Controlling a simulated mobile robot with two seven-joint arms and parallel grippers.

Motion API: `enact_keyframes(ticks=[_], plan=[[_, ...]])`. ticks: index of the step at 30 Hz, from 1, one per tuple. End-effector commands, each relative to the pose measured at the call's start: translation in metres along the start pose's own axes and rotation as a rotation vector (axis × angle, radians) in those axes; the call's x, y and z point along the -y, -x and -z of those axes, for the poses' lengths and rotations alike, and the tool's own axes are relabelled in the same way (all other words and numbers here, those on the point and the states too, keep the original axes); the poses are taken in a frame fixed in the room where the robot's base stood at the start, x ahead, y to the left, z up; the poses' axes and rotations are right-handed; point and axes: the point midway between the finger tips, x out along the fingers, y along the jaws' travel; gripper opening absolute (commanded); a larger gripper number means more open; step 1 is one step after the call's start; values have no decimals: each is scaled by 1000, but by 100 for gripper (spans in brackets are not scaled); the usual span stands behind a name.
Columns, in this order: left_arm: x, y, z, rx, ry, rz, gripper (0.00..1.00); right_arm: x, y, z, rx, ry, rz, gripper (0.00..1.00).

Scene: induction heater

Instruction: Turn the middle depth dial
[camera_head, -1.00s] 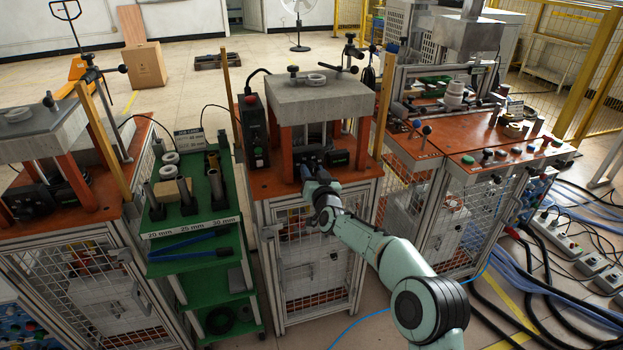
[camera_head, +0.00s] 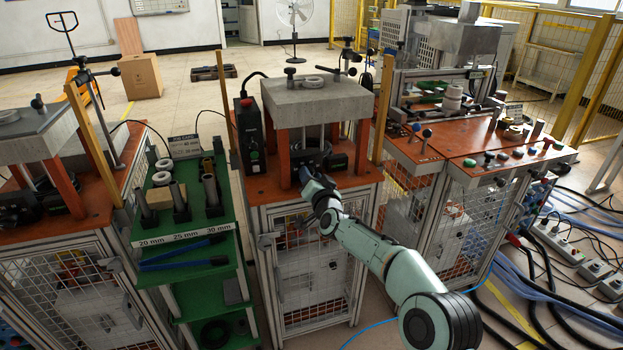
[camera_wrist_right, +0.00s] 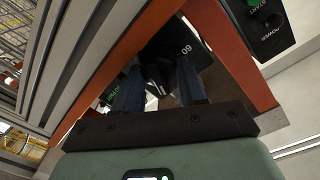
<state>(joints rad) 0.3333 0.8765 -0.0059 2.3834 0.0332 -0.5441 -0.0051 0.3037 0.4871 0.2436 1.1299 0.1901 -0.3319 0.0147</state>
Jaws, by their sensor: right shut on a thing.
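The middle machine is a press with a grey block top (camera_head: 316,97) on orange posts over an orange table (camera_head: 268,188). My right gripper (camera_head: 306,172) reaches in from the front, low between the front posts. In the right wrist view its two blue fingers (camera_wrist_right: 159,85) are closed around a dark dial (camera_wrist_right: 158,70) on a black unit. The dial's face and markings are mostly hidden by the fingers and shadow. White digits show on the black unit (camera_wrist_right: 188,45) beside it. In the head view the gripper hides the dial. My left gripper is out of view.
An orange post (camera_wrist_right: 232,55) stands close to the right of the fingers in the wrist view. A black control box (camera_head: 250,135) stands on the table's left. A green shelf cart (camera_head: 190,225) is left, and another workstation (camera_head: 470,150) is right.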

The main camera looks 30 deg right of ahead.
Motion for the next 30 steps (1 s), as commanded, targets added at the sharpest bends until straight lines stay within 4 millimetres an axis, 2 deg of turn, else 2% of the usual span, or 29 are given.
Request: enact_keyframes(ticks=[5, 6, 7, 8, 22, 26, 30], plan=[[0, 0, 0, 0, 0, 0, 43, 0, 0, 0, 1, 1, 0, 10], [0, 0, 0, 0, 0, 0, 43, 0, 0, 0, 1, 1, 0, 54], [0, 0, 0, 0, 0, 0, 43, 0, 0, 0, 1, 1, 0, 63], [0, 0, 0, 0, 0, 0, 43, 0, 0, 0, 1, 1, 0, 66], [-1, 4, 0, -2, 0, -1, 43, 0, 0, 0, 1, 27, -2, 66], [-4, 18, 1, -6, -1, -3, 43, 1, 0, 1, -2, 140, -3, 66], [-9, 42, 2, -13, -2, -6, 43, 4, 1, 3, -11, 357, -4, 66]])
